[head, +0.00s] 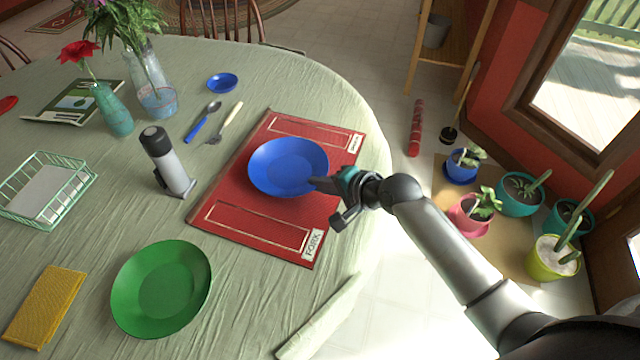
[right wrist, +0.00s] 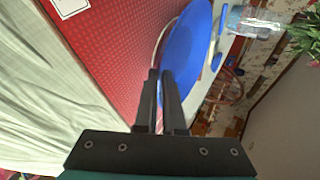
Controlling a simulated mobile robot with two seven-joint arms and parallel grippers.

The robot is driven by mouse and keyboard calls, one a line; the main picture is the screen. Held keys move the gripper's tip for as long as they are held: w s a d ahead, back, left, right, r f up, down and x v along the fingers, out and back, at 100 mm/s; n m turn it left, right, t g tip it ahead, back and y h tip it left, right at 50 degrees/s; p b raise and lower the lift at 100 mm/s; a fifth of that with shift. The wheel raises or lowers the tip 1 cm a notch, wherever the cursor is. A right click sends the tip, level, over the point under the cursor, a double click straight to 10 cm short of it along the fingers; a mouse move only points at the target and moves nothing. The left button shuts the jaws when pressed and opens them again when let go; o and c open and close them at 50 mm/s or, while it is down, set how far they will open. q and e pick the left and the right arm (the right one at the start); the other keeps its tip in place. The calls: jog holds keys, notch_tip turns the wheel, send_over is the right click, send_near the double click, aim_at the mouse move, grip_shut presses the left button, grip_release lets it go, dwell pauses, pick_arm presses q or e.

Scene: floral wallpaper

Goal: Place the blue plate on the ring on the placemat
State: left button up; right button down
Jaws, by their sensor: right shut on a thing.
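The blue plate (head: 285,165) is over the middle of the red placemat (head: 228,205), which has pale-outlined panels and a "FORK" label. My right gripper (head: 318,185) is shut on the plate's near right rim. In the right wrist view the two fingers (right wrist: 163,95) pinch the edge of the blue plate (right wrist: 187,50), with the red placemat (right wrist: 115,50) beside it. A pale curved line, perhaps the ring, shows along the plate's edge there. The plate hides the placemat's middle. I cannot tell whether the plate touches the mat. My left gripper is not in view.
A grey flask (head: 172,172) stands left of the placemat, and a green plate (head: 162,290) lies at the front. A spoon (head: 203,122), a fork (head: 226,122) and a small blue dish (head: 222,83) lie behind. Vases and a wire basket (head: 45,190) are at left.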

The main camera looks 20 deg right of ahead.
jog(key=c, duration=1.3)
grip_release()
pick_arm(q)
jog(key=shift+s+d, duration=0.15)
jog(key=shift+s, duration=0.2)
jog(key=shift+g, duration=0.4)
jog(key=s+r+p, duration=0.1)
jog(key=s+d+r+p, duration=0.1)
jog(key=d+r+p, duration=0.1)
jog(key=p, duration=0.1)
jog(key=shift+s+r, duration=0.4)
pick_arm(e)
jog(key=v, duration=1.2)
